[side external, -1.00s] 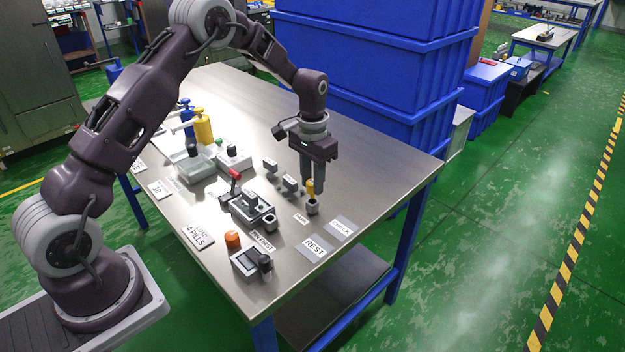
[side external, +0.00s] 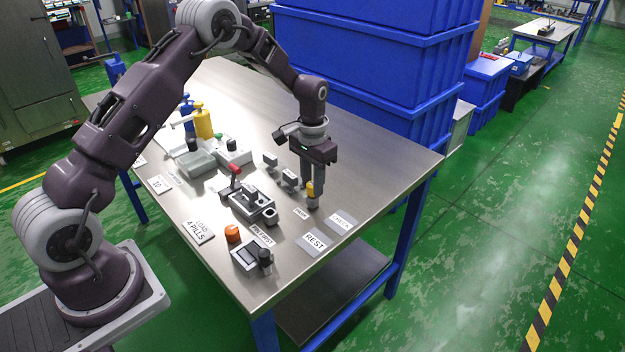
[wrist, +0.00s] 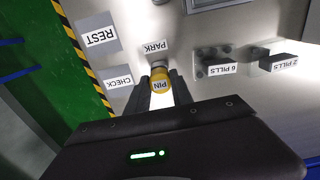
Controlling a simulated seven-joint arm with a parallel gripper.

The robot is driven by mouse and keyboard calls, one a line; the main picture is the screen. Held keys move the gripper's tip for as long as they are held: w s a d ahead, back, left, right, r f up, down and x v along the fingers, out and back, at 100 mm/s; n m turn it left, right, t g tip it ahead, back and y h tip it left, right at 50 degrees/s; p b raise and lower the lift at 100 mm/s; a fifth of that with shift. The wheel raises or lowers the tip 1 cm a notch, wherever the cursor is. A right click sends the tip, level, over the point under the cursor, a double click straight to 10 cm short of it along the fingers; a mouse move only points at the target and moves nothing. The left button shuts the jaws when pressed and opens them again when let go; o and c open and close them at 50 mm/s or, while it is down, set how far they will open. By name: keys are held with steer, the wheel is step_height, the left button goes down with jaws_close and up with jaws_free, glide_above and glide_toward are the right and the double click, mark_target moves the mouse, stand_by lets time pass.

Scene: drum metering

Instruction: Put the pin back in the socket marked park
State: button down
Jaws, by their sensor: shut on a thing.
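The yellow pin (side external: 310,188) is upright between the fingers of my gripper (side external: 313,192), which is shut on it. In the wrist view its yellow top, marked PIN (wrist: 161,86), shows between the fingertips. The grey park socket (side external: 313,204) is directly below the pin in the side view. In the wrist view the socket (wrist: 158,66) is beside the PARK label (wrist: 156,46). The pin's lower end is at the socket's mouth. Its tip is hidden, so I cannot tell how deep it sits.
REST (side external: 315,242) and CHECK (side external: 342,222) plates lie on the table in front and to the right. A metering device with a red lever (side external: 250,203) stands left of the socket. Small grey blocks (side external: 289,180) stand behind. Blue crates (side external: 370,70) rise beyond the table.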

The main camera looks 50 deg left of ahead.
steer(key=shift+f, duration=0.3)
steer(key=c, duration=1)
jaws_free()
steer(key=shift+f, duration=0.1)
steer(key=shift+c, duration=0.2)
step_height(320, 180, up, 7)
steer(key=shift+r, duration=0.1)
